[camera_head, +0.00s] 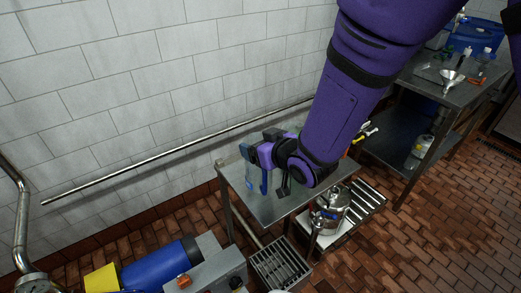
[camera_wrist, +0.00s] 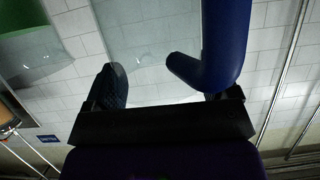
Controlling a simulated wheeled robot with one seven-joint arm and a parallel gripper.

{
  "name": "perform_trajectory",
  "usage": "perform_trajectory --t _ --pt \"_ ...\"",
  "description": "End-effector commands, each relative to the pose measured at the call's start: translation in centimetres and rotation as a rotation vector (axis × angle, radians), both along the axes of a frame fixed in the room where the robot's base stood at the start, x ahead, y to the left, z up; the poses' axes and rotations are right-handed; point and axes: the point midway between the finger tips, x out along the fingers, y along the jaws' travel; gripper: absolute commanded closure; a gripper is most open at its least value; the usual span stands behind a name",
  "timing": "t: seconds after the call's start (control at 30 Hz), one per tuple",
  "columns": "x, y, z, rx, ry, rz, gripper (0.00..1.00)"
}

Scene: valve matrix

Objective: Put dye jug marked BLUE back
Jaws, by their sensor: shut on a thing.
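The dye jug with a blue handle (camera_wrist: 222,45) fills the middle of the wrist view, with a clear, see-through body (camera_wrist: 148,45). No BLUE marking is readable. My gripper (camera_wrist: 165,85) is shut on this jug; its dark left finger shows against the clear body and the right finger is mostly hidden by the handle. In the head view my gripper (camera_head: 255,158) is over the left part of a small steel table (camera_head: 262,206), with the blue handle (camera_head: 265,181) just below it. Whether the jug touches the tabletop I cannot tell.
A green-tinted vessel (camera_wrist: 35,50) shows at the left of the wrist view. Dark tools (camera_head: 284,186) stand near my gripper on the table. A steel pot (camera_head: 334,202) sits on a lower rack. A second bench (camera_head: 448,85) with bottles stands at right. A wall pipe (camera_head: 180,149) runs behind.

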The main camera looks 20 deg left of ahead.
Motion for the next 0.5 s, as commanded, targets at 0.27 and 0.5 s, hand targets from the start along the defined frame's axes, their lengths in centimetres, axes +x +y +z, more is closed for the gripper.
perform_trajectory --t 0.27,0.5 --pt "0.0 0.0 -2.1 0.001 0.001 0.000 0.90" --pt "0.0 0.0 -2.2 0.000 0.001 -0.001 0.90"
